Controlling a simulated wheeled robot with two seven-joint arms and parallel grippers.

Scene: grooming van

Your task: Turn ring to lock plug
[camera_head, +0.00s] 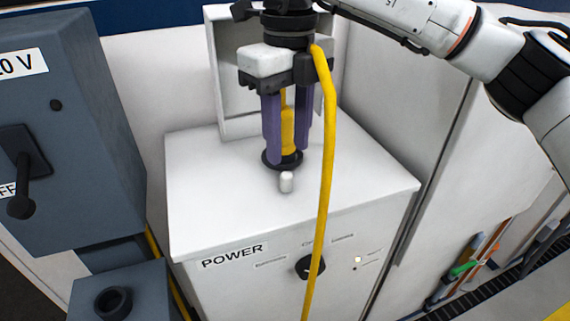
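My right gripper (285,155) points down over the top of the white power cabinet (205,190), its two purple fingers apart. The yellow plug (288,130) stands upright between the fingers. A black ring (280,161) surrounds its base, at the fingertips. The fingers hide part of the plug and ring, so I cannot tell whether they press on either. The yellow cable (326,150) bends over beside the gripper body and hangs down the cabinet front. My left gripper is not in view.
A grey box with a lever (75,140) stands at the left, with a lower grey block (115,290) bearing a round black socket. A black knob (309,267) is on the cabinet front. A raised white panel (225,80) stands behind the gripper. The cabinet top's right side is clear.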

